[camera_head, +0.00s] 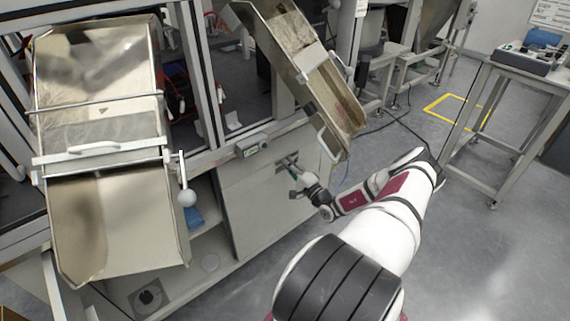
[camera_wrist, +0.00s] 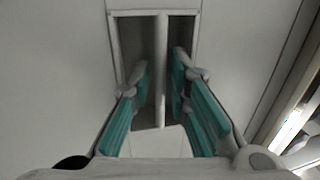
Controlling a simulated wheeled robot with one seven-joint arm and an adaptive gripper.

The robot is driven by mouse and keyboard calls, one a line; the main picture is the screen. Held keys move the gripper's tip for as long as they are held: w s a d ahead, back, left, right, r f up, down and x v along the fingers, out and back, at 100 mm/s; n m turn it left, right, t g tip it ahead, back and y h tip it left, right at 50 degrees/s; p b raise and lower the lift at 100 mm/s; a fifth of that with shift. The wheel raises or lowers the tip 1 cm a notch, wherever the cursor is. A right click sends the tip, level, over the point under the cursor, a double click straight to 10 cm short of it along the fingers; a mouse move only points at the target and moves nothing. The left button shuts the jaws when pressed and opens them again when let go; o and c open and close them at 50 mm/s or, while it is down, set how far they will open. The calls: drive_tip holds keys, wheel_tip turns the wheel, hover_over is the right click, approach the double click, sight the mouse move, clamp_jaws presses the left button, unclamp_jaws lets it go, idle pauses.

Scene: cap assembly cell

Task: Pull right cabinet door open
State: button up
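The right cabinet door (camera_head: 262,205) is a flat grey panel low on the machine, and it looks closed. In the wrist view the pale door surface (camera_wrist: 60,70) has a dark rectangular recess with a vertical bar handle (camera_wrist: 161,60) across it. My gripper (camera_head: 291,168) is at the upper part of the door in the head view. In the wrist view its teal-padded fingers (camera_wrist: 162,80) are open, one on each side of the bar, with gaps visible between the pads and the bar. The handle is mostly hidden by my gripper in the head view.
Left of the door is an open compartment with a blue item (camera_head: 193,218). A metal chute (camera_head: 310,75) overhangs the door, and a larger chute (camera_head: 115,215) is at left. A small control box (camera_head: 252,146) sits above the door. Floor (camera_head: 470,250) at right is clear.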

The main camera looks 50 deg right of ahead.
drive_tip(key=shift+w+d+r, duration=0.1)
drive_tip(key=shift+w, duration=0.4)
clamp_jaws()
drive_tip(key=shift+s, duration=0.15)
